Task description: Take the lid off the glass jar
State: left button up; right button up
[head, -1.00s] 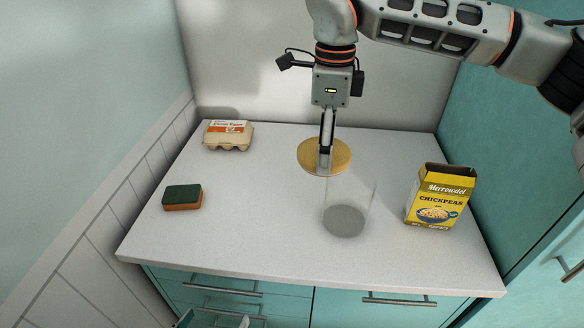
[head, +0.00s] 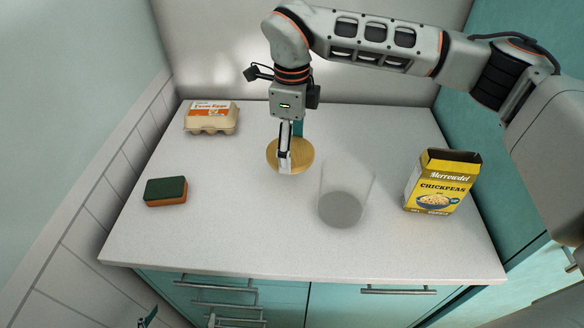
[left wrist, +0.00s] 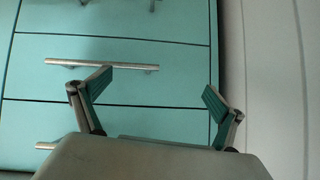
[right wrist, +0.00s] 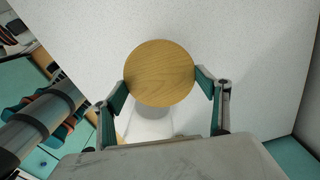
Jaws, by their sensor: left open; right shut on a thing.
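The round wooden lid (head: 305,155) is between the fingers of my right gripper (head: 285,160), to the left of the glass jar and apart from it. In the right wrist view the lid (right wrist: 160,72) sits between the two fingertips of my right gripper (right wrist: 160,82), which is shut on its rim. The clear glass jar (head: 346,192) stands upright and open on the counter, its grey base showing through. My left gripper (left wrist: 158,90) is open and empty in front of the drawers; only its fingertips show at the head view's bottom edge.
On the white counter (head: 235,225) are a yellow chickpeas box (head: 437,185) at the right, a green-and-orange sponge (head: 166,191) at the left and an egg carton (head: 211,118) at the back left. The counter's front middle is clear. Teal drawers (left wrist: 150,25) are below.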

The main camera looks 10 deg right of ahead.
aim_at(292, 151)
notch_tip(292, 151, down, 4)
jog(key=shift+f, duration=0.25)
notch_tip(292, 151, down, 4)
jog(key=shift+r+p, duration=0.2)
jog(key=shift+p, duration=0.3)
pick_arm(q)
jog(key=shift+s+a+f, duration=0.1)
jog(key=shift+s+a, duration=0.2)
jog(key=shift+a, duration=0.2)
jog(key=shift+d+f, duration=0.1)
pick_arm(e)
jog(key=shift+f, duration=0.2)
jog(key=o, duration=1.2)
pick_arm(q)
jog(key=shift+d, duration=0.15)
